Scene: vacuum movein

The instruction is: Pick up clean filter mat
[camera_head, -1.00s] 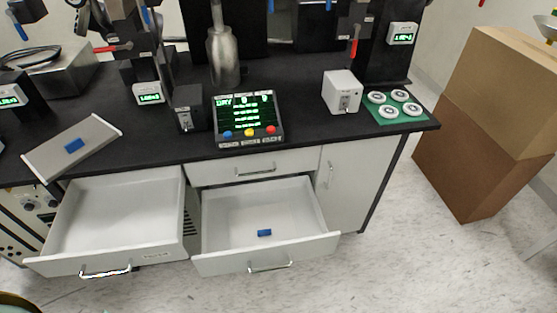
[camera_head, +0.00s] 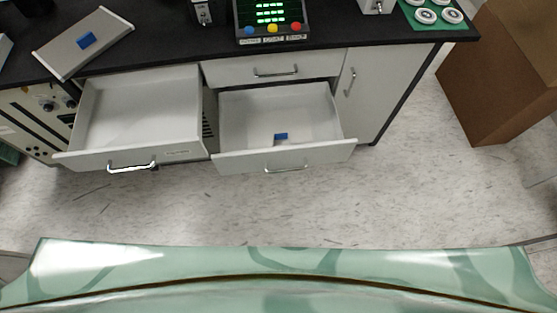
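A small blue piece (camera_head: 282,136) lies on the floor of the open right drawer (camera_head: 240,166), towards its front. Another small blue piece (camera_head: 86,40) lies on a pale flat panel (camera_head: 112,28) on the counter at the far left. I cannot tell from the picture which of the two blue pieces is the clean filter mat, or whether either is. Neither of my grippers is in view.
The open left drawer (camera_head: 135,115) looks empty. Both drawers stick out from beneath the black counter (camera_head: 160,52). A control box (camera_head: 268,30) with coloured buttons sits on the counter. A cardboard box (camera_head: 500,80) stands at right. The floor (camera_head: 300,205) before the drawers is clear.

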